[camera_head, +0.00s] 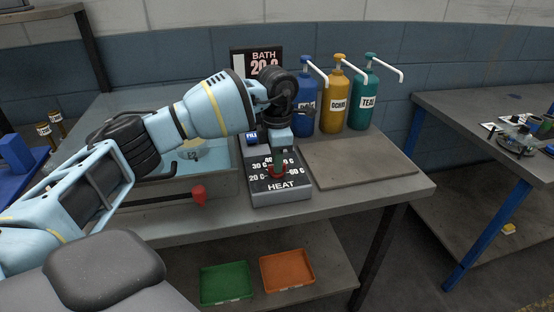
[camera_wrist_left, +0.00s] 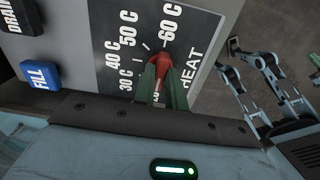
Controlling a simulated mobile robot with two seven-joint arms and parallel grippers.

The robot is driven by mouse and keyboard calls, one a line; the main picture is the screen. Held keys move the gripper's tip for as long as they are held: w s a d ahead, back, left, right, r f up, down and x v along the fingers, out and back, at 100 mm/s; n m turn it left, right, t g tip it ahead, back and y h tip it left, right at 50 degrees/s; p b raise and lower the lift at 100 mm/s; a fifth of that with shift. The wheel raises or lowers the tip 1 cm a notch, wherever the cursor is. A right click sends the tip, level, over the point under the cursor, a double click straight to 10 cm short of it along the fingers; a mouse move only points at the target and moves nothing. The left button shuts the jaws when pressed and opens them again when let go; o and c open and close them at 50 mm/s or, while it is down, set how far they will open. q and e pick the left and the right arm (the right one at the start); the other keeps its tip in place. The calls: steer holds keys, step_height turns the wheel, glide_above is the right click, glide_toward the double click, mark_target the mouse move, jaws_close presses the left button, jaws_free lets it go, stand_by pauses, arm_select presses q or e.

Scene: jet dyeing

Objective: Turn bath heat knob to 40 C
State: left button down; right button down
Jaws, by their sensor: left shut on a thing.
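The heat panel (camera_head: 281,188) is a dark plate marked from 20 C to 60 C. Its red knob (camera_wrist_left: 159,64) shows between the green fingers of my left gripper (camera_wrist_left: 162,85). The gripper is shut on the knob and covers part of it and the lower dial marks. In the head view my left gripper (camera_head: 277,160) comes down onto the panel from above. I cannot tell exactly which mark the knob points to. The bath display (camera_head: 259,62) is partly hidden by my arm; "BATH" and a number starting with 2 show.
A blue FILL button (camera_wrist_left: 40,75) and a DRAIN button (camera_wrist_left: 20,15) sit beside the dial. Blue, ochre (camera_head: 333,98) and teal (camera_head: 364,96) pump bottles stand behind a bare board (camera_head: 357,163). Pale-blue jointed links (camera_wrist_left: 275,90) show at right in the wrist view, possibly my right arm.

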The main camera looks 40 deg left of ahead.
arm_select(q)
steer(key=m, duration=0.8)
steer(key=shift+m, duration=0.3)
steer(key=m, duration=0.5)
steer(key=shift+f, duration=0.1)
steer(key=m, duration=0.3)
steer(key=shift+m, duration=0.3)
arm_select(e)
steer(key=shift+s+f, duration=0.15)
arm_select(q)
steer(key=shift+m, duration=0.3)
arm_select(e)
steer(key=shift+s, duration=0.2)
